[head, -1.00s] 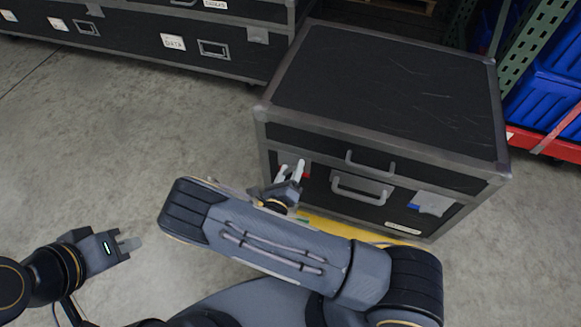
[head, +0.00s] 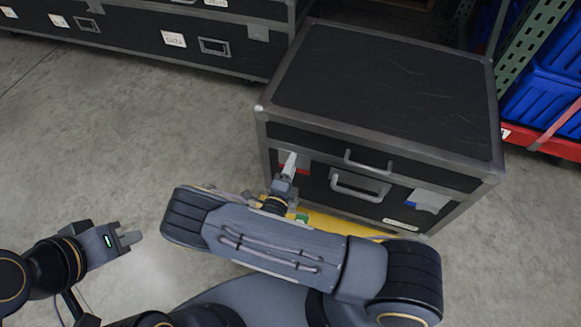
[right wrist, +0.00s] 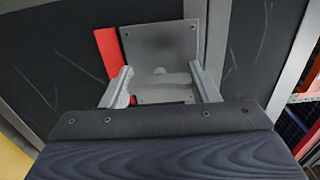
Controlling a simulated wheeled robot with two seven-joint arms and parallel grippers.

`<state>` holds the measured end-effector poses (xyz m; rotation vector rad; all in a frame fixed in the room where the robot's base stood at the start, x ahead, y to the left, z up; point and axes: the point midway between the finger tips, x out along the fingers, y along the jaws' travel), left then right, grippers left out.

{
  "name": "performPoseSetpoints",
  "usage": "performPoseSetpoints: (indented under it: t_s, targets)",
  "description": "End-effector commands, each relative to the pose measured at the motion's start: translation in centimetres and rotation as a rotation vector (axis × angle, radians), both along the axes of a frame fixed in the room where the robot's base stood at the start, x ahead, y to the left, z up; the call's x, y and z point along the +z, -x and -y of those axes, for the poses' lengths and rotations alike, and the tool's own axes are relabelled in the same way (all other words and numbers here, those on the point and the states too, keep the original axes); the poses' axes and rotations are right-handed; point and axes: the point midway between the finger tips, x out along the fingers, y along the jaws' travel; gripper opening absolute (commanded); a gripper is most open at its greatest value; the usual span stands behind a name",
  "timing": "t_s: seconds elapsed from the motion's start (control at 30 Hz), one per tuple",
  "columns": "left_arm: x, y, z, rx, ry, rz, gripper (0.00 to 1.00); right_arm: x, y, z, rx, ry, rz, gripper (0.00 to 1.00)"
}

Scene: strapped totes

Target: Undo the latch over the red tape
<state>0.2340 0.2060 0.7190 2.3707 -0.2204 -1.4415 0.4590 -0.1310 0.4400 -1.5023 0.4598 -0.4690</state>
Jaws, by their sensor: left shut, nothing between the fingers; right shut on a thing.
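The case (head: 385,85) is black with grey metal edges. On its front, at the left, a grey latch plate (right wrist: 162,45) lies beside and partly over red tape (right wrist: 108,50); the red tape also shows in the head view (head: 303,170). My right gripper (head: 289,164) is at this latch. In the right wrist view its fingers (right wrist: 163,80) stand at either side of the latch's lower part, shut on it. In the head view the gripper hides most of the latch. My left gripper (head: 131,238) is shut and empty over the floor, away from the case.
A second grey latch (head: 431,198) with blue tape (head: 412,207) is at the front right of the case. A grey handle (head: 360,187) sits between the latches. A long black case (head: 130,45) stands behind left. Blue bins (head: 550,105) stand at right. The floor at left is clear.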

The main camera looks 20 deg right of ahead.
Motion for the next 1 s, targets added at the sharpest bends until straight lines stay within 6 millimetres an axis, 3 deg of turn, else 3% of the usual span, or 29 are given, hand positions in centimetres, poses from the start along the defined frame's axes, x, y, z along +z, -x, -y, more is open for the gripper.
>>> performPoseSetpoints:
  t_s: [0.57,0.6,0.77,1.0]
  targets:
    - [0.06,0.00,0.00,0.000,0.000,0.000,0.00,-0.12,0.05,-0.06,0.001,0.029,-0.023,0.32]
    - [0.07,0.00,0.01,0.000,0.000,0.000,0.00,-0.12,0.05,-0.06,0.001,0.029,-0.023,0.56]
    - [0.06,0.00,0.00,0.000,0.000,0.000,0.00,-0.09,0.03,-0.05,0.001,0.029,-0.022,0.76]
    - [0.07,0.00,0.00,0.000,0.000,0.000,0.00,-0.04,0.01,-0.02,0.000,0.028,-0.020,0.76]
